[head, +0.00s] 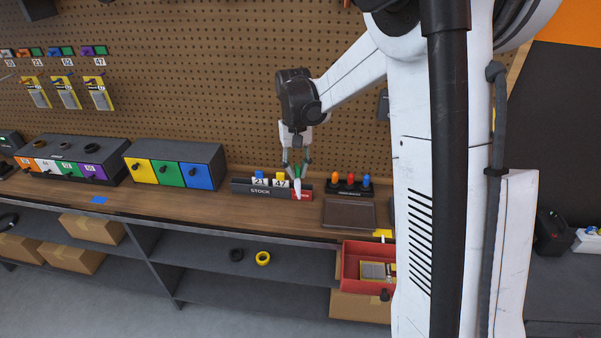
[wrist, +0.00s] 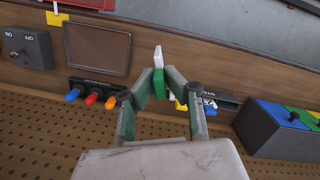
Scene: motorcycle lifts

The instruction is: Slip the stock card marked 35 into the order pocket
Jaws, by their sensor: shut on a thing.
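My gripper (head: 297,168) is shut on a stock card (head: 298,186) with a green top and a white lower part. The card is seen nearly edge-on, so its number cannot be read. In the wrist view the green part sits between the fingertips (wrist: 160,80) and the white part (wrist: 158,57) sticks out beyond them. The black stock rack (head: 243,188) below holds a card marked 21 (head: 260,181) and a card marked 47 (head: 280,182). A red section (head: 303,195) with small unreadable lettering is at the rack's right end, just by the held card; contact cannot be told.
A block with orange, red and blue pegs (head: 350,184) stands right of the rack, with a dark tray (head: 349,213) in front. An open red drawer (head: 349,262) sticks out below the bench. Coloured drawer units (head: 208,152) stand left.

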